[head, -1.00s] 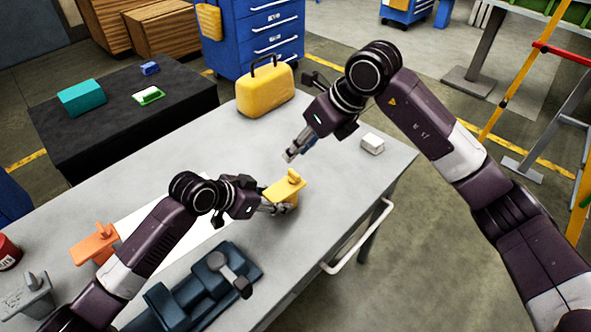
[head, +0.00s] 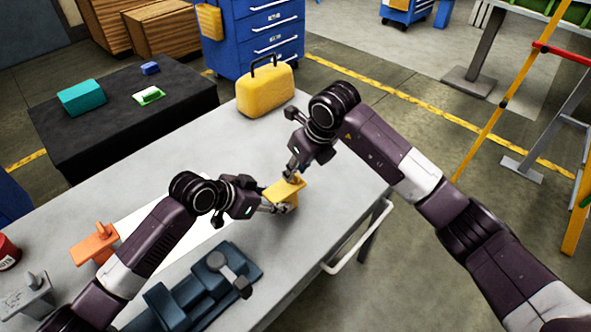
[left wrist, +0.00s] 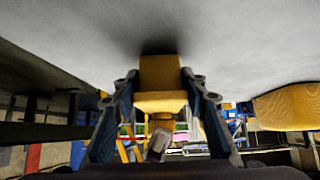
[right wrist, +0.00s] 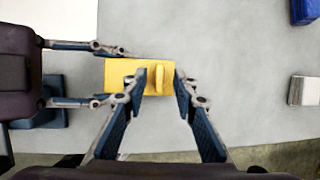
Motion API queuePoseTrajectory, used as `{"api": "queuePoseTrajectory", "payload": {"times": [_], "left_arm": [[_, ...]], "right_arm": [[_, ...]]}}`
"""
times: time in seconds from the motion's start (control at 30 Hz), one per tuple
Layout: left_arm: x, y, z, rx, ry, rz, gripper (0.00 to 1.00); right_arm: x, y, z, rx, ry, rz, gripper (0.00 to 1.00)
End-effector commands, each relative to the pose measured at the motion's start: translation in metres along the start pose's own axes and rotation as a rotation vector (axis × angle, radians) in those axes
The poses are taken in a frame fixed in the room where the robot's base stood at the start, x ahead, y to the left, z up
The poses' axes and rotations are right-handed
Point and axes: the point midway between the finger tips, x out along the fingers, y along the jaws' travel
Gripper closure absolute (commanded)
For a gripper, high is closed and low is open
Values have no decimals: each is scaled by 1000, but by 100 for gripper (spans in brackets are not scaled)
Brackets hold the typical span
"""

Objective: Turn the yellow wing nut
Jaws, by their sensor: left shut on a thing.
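The yellow fixture (head: 283,190) is a block with a flat top plate, held over the grey table near its right part. My left gripper (head: 278,207) is shut on its body from the left; the left wrist view shows the yellow body (left wrist: 160,75) between both fingers. The yellow wing nut (right wrist: 159,81) stands up from the plate (right wrist: 121,72) in the right wrist view. My right gripper (right wrist: 161,72) is open above the plate, with one fingertip on each side of the wing nut and gaps visible. In the head view the right gripper (head: 290,176) mostly hides the nut.
A yellow case (head: 265,92) stands at the table's back edge. A dark blue jig (head: 190,292), an orange fixture (head: 95,243), a grey fixture (head: 28,300) and a red can (head: 8,252) are at the front left. A white block (right wrist: 305,90) lies right in the right wrist view.

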Motion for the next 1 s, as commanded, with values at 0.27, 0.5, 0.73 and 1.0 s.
{"api": "queuePoseTrajectory", "payload": {"times": [0.27, 0.5, 0.73, 1.0], "left_arm": [[-1, 0, -2, 1, 4, -1, 99], [0, 0, -2, 1, 4, -1, 99], [0, 0, -2, 1, 3, -1, 99], [0, 0, -2, 1, 3, -1, 99]], "right_arm": [[7, 0, 1, -1, -2, 0, 74], [7, 0, 0, -1, -1, 0, 88], [7, 0, 0, -1, -1, 0, 100], [6, 0, 0, 17, 0, -9, 100]]}}
